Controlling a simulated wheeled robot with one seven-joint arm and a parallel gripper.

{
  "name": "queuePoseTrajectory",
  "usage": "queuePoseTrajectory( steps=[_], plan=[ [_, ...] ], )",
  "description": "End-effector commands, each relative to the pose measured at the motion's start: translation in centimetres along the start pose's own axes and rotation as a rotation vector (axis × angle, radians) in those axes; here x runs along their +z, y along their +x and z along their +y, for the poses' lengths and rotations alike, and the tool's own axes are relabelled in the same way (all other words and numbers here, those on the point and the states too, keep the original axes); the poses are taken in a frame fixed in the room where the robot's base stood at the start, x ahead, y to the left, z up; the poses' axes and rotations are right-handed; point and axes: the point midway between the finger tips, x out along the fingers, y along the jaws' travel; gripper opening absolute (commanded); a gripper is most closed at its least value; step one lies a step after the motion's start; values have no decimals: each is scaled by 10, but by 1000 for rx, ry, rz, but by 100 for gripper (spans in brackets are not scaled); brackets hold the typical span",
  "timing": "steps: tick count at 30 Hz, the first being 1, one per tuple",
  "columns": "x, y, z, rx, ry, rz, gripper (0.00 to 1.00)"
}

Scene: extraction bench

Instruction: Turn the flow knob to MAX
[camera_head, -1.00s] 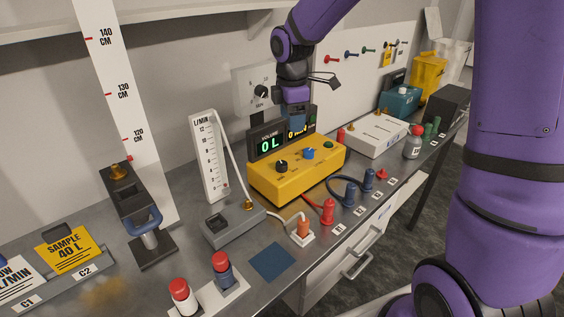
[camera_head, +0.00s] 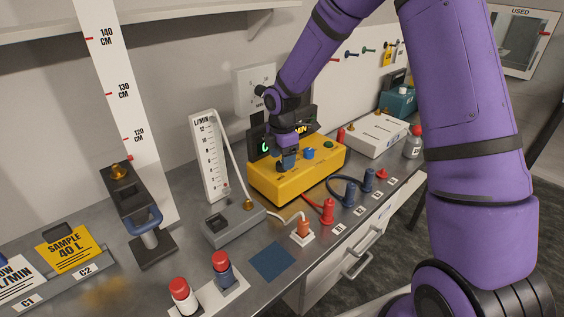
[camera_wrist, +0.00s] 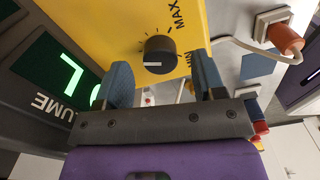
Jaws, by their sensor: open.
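The flow knob (camera_wrist: 160,50) is a black round knob on the yellow pump box (camera_head: 318,170). In the wrist view its white mark points left, toward the display; the MAX label (camera_wrist: 178,14) is above right of it and the MIN label (camera_wrist: 189,62) is to its right. My gripper (camera_wrist: 160,68) is open, with one blue finger on each side of the knob in the picture. I cannot tell whether the fingers touch it. In the head view my gripper (camera_head: 287,161) is over the left of the box's top and hides the knob.
The display (camera_wrist: 62,75) stands behind the box, partly hidden by my gripper in the head view. A blue knob (camera_head: 308,153) and a green button (camera_head: 328,144) are to the right. The L/MIN flowmeter (camera_head: 210,160) stands left. Red and blue plugs (camera_head: 327,211) line the front.

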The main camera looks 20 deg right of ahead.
Motion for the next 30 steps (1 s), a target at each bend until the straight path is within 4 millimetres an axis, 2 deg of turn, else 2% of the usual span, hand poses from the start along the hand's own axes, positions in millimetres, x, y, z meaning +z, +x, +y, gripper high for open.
queuePoseTrajectory(
  steps=[6,15,16,22,30],
  plan=[
    [-1,18,0,-1,-1,0,63],
    [0,19,0,0,0,0,63],
    [0,19,0,0,0,0,61],
    [0,19,0,0,0,0,15],
    [0,19,0,0,17,0,14]
  ],
)
